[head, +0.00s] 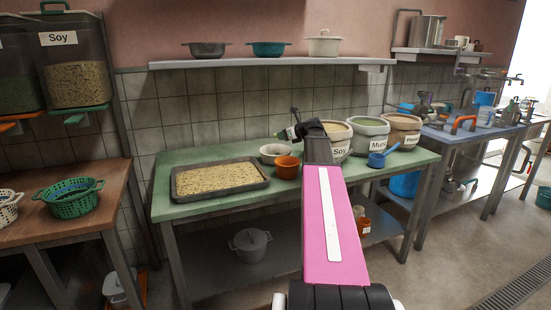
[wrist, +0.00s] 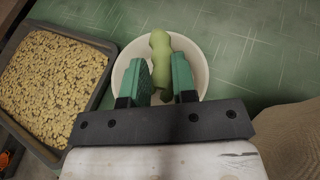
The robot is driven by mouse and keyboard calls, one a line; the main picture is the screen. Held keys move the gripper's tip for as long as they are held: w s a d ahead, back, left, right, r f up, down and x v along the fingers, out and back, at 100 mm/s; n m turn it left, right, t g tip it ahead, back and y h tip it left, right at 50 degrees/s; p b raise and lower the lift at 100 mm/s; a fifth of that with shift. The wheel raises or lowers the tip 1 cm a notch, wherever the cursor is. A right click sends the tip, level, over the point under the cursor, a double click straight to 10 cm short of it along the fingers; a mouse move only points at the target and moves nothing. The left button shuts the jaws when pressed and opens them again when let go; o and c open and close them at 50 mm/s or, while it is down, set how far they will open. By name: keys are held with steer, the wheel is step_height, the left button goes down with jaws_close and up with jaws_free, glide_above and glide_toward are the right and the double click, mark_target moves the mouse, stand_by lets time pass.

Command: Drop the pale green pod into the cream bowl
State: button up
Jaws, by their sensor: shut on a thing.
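The pale green pod (wrist: 161,45) is held between the green fingers of my gripper (wrist: 161,72) in the wrist view. My gripper is shut on it, and the fingers hide part of it. The cream bowl (wrist: 204,73) lies behind the pod and fingers in that view, with the pod's far end at the bowl's far rim. In the head view, the cream bowl (head: 272,150) stands on the green table, and my gripper (head: 286,134) is over it. The bowl's inside is partly hidden by the fingers.
A tray of soybeans (head: 218,178) lies left of the bowl on the green table (head: 190,211). An orange bowl (head: 287,168) stands just in front of the cream bowl.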

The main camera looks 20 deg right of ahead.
steer(key=shift+f, duration=0.2)
steer(key=o, duration=1)
steer(key=shift+c, duration=0.2)
steer(key=v, duration=1)
steer(key=shift+s+d, duration=0.25)
steer(key=shift+s, duration=0.05)
steer(key=shift+s, duration=0.1)
